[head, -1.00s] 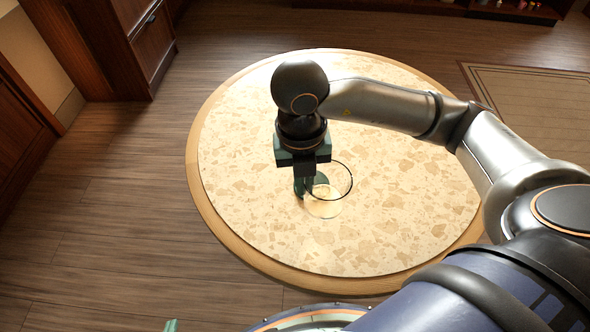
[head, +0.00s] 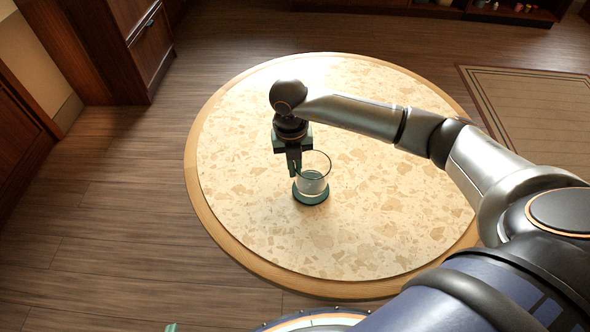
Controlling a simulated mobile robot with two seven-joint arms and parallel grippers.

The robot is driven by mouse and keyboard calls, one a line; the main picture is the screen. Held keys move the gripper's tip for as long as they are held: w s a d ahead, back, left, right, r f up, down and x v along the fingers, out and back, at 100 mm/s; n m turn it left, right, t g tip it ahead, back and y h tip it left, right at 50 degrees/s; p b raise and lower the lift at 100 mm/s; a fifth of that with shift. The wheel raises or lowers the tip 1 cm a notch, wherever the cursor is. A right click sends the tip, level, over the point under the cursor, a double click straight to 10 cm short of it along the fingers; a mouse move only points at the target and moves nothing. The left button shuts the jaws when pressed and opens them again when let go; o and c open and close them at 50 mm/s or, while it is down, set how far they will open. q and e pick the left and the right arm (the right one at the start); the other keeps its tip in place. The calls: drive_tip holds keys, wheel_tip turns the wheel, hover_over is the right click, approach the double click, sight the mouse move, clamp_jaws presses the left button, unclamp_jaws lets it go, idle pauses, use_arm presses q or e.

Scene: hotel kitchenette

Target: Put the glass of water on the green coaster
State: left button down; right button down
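The clear glass of water (head: 313,182) is upright over the green coaster (head: 311,199) on the round table. Its base appears to rest on the coaster, which shows as a dark green ring around it. My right gripper (head: 294,168) points down at the left side of the glass rim. It appears shut on the glass wall, though the fingers partly overlap each other in this view. My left gripper (head: 172,327) shows only as a small green tip at the bottom edge, so its state is hidden.
The round table (head: 400,225) has a speckled stone top with a wooden rim and is otherwise clear. Dark wooden cabinets (head: 120,50) stand at the back left. A rug (head: 535,110) lies on the floor at the right.

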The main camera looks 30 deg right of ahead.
drive_tip(key=shift+f, duration=0.6)
drive_tip(key=shift+f, duration=0.15)
drive_tip(key=c, duration=1)
unclamp_jaws()
drive_tip(key=shift+c, duration=0.2)
wheel_tip(320, 180, up, 12)
drive_tip(key=shift+a, duration=0.3)
drive_tip(key=shift+w, duration=0.1)
